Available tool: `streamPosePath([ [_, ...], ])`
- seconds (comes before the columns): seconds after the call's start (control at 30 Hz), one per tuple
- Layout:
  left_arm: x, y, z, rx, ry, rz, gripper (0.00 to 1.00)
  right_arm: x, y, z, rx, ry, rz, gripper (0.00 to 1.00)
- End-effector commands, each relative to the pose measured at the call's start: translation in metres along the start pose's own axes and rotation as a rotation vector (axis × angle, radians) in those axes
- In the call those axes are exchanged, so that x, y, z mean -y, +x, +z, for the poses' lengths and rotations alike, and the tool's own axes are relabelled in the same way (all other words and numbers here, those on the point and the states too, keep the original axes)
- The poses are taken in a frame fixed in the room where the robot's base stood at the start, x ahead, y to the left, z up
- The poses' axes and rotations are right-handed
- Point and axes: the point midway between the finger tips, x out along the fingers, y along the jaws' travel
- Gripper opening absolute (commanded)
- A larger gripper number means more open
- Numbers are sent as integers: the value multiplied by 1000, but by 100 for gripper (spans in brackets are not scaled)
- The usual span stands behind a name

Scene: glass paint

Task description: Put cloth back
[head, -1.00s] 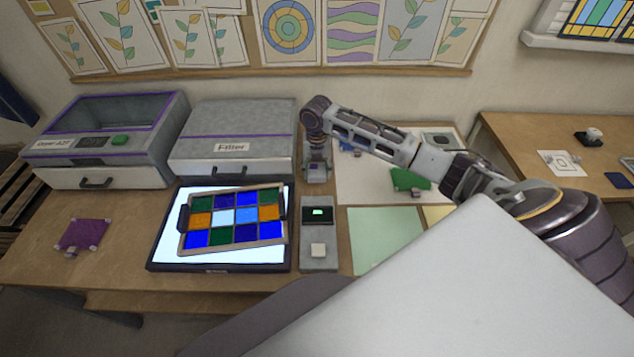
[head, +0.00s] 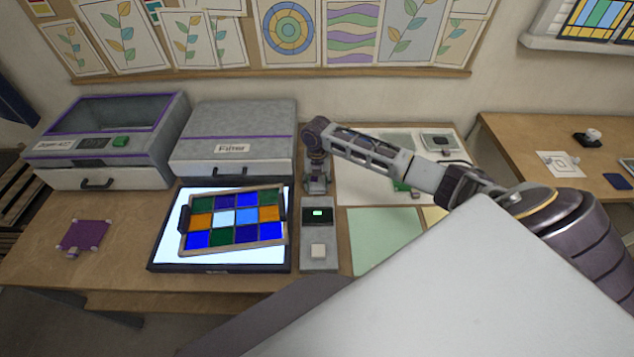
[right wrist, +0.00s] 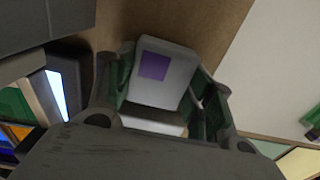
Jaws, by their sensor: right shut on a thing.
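My right gripper (head: 317,187) points down just behind the small grey device, beside the filter box. In the right wrist view its fingers (right wrist: 165,112) are shut on a pale grey block (right wrist: 172,92) with a purple square on its face; I cannot tell if the block is cloth. A purple cloth-like square (head: 83,236) with pale corners and a small tab lies flat at the table's left. A green cloth-like piece (head: 402,187) lies on the white sheet, mostly hidden by my right arm. My left gripper is not in view.
A stained-glass panel (head: 232,219) lies on the lit light pad (head: 165,240). The grey device (head: 320,235) stands right of it. A pale green sheet (head: 383,238) lies right. Bare table surrounds the purple square.

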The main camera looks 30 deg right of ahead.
Motion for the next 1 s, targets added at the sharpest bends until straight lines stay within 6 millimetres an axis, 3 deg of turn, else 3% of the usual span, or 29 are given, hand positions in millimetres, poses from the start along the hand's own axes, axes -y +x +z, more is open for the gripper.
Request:
streamPosePath([
  [0.53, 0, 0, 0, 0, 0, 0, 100, 0, 9, 0, 0, 0, 0, 27],
  [0.57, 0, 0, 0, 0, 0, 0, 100, 0, 9, 0, 0, 0, 0, 54],
  [0.7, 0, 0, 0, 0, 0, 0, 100, 0, 9, 0, 0, 0, 0, 72],
  [1.0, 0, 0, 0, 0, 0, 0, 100, 0, 9, 0, 0, 0, 0, 74],
])
